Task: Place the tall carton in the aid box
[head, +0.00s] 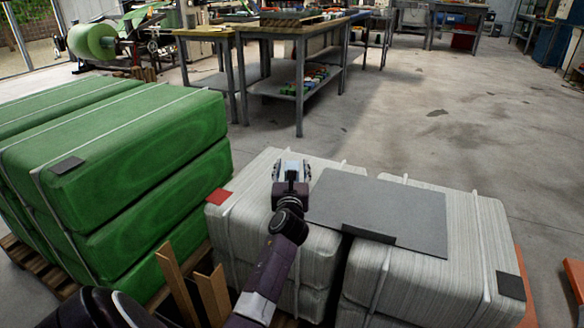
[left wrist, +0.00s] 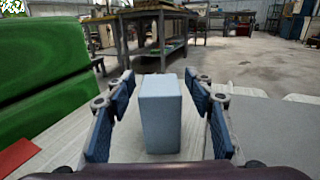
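A tall pale blue-white carton (left wrist: 160,112) stands upright on the white wrapped bale (head: 250,232), between the fingers of my left gripper (left wrist: 158,110). The blue-padded fingers are spread, with a visible gap on each side of the carton. In the head view my left gripper (head: 291,170) is over the far part of the bale and largely covers the carton. No aid box can be made out in either view. My right gripper is not in view.
A flat grey board (head: 390,205) lies across the white bales to the right of my left gripper. Stacked green bales (head: 120,150) rise on the left. A workbench (head: 290,35) stands behind. Open concrete floor lies to the right.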

